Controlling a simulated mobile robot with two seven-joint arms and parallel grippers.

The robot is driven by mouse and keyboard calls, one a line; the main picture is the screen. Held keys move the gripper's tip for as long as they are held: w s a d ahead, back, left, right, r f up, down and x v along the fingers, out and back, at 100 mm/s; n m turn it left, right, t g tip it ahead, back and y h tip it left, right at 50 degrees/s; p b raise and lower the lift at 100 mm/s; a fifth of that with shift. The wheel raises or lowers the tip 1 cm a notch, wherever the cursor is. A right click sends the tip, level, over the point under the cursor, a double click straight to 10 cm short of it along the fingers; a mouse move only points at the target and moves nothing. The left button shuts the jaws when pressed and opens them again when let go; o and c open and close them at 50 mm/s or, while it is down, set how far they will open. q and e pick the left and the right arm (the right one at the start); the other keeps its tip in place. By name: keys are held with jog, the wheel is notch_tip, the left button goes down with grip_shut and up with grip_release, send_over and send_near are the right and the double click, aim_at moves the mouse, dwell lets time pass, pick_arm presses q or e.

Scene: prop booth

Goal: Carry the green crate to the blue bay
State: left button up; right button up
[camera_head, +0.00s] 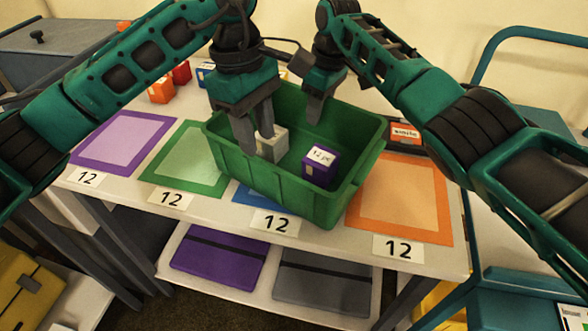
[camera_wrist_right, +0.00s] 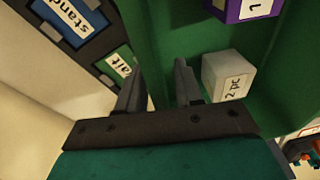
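The green crate (camera_head: 270,188) is over the blue bay (camera_head: 252,194) and hides most of it; a blue strip shows at its left. I cannot tell whether it rests on the table or hangs just above. It holds a white block (camera_head: 271,146) and a purple block (camera_head: 320,165). My left gripper (camera_head: 256,146) has one finger outside the near wall and one inside, apparently shut on it. My right gripper (camera_head: 315,118) is at the far wall.
The purple bay (camera_head: 90,155) and green bay (camera_head: 155,175) lie left, the orange bay (camera_head: 400,230) right. Red, orange and blue blocks stand behind. A labelled dark rack (camera_head: 404,145) is behind the crate. The table's front edge is close below the number cards.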

jog(key=shift+r, duration=0.15)
pick_arm(q)
notch_tip(320, 180, up, 8)
jog(key=shift+w+a+f, duration=0.25)
jog(key=shift+a, duration=0.1)
pick_arm(e)
jog(key=r, duration=0.7)
jog(key=d+r, duration=0.1)
jog(key=r, duration=0.3)
jog(key=shift+s+d+r, duration=0.1)
jog(key=shift+s+r, duration=0.25)
jog(key=shift+s, duration=0.05)
